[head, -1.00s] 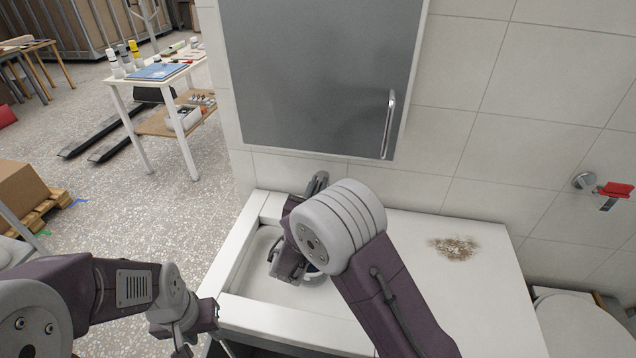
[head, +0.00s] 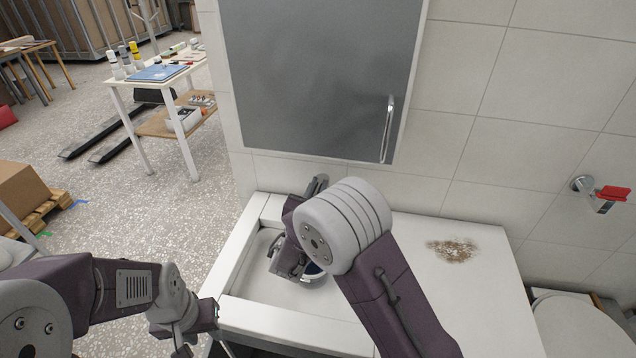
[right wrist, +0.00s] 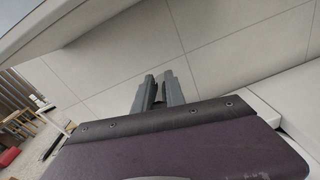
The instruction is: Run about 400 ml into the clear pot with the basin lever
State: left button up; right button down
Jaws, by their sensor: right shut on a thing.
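The clear pot (head: 316,279) sits in the white basin (head: 250,268); only part of its round rim shows, the rest hidden behind my right arm. Its water level cannot be seen. My right gripper (head: 317,185) reaches toward the wall at the back of the basin. In the right wrist view its grey fingers (right wrist: 157,92) are closed around a small dark piece, which appears to be the basin lever (right wrist: 158,98). The tap is mostly hidden by my arm. My left gripper (head: 205,322) hangs away from the pot, near the basin's front left corner; its jaws are unclear.
A grey mirror cabinet (head: 315,80) with a handle (head: 388,130) hangs above the basin. The counter (head: 430,285) to the right is clear except for a brown stain (head: 453,250). A toilet (head: 580,325) stands at the far right.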

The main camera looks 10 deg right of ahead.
jog(key=c, duration=1.4)
grip_release()
jog(key=shift+r, duration=0.1)
jog(key=b+v, duration=0.1)
jog(key=v, duration=0.8)
jog(key=shift+a+r, duration=0.1)
